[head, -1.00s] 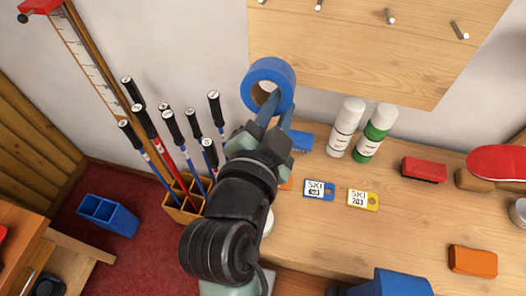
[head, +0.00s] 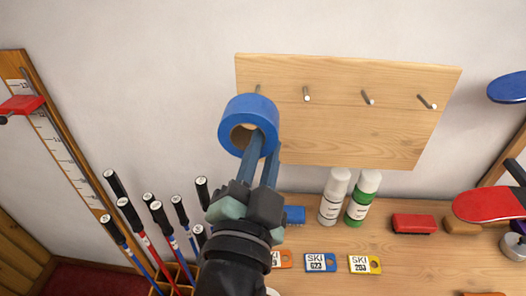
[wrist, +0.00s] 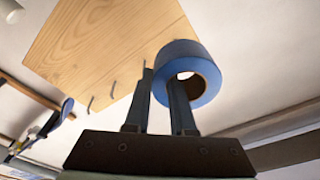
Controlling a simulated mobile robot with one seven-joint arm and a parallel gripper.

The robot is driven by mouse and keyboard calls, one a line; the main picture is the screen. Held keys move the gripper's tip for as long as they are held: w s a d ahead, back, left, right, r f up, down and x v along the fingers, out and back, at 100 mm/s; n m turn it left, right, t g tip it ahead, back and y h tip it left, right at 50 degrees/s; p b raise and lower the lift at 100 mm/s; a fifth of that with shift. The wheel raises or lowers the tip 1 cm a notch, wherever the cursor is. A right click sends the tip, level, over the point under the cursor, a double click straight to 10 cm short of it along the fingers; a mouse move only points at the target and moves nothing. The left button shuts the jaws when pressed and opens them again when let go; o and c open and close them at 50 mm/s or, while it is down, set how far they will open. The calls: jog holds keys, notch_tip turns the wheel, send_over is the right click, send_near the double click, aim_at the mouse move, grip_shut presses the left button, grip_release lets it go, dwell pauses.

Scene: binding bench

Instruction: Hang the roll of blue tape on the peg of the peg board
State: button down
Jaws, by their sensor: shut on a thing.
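The roll of blue tape (head: 252,108) is held in my gripper (head: 266,142) by its lower right side, its brown core facing the head camera. The roll also shows in the wrist view (wrist: 178,52), at the tips of my gripper (wrist: 160,80). The wooden peg board (head: 340,132) is on the wall, with several metal pegs in a row. The roll overlaps the board's left edge, just below the leftmost peg (head: 258,89), whose lower part it hides. No peg shows through the hole. I cannot tell the gap between roll and board.
The other pegs, such as the second one (head: 306,94), are bare. Below stand a white bottle (head: 333,200) and a green-and-white bottle (head: 362,203). Ski poles (head: 145,235) stand at the lower left. Ski tags and a red brush (head: 413,223) lie on the bench.

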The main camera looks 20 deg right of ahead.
jog(key=x, duration=0.3)
jog(key=f+p+x, duration=0.1)
jog(key=x, duration=0.5)
jog(key=shift+w+a+f, duration=0.25)
jog(key=shift+w+f, duration=0.1)
jog(key=shift+w+f+b, duration=0.1)
jog(key=shift+f+b, duration=0.2)
jog(key=shift+b, duration=0.05)
jog(key=shift+f, duration=0.2)
dwell(0.4)
jog(key=shift+c, duration=2.2)
grip_release()
jog(key=shift+r, duration=0.15)
jog(key=shift+a+r, duration=0.1)
jog(key=shift+r, duration=0.05)
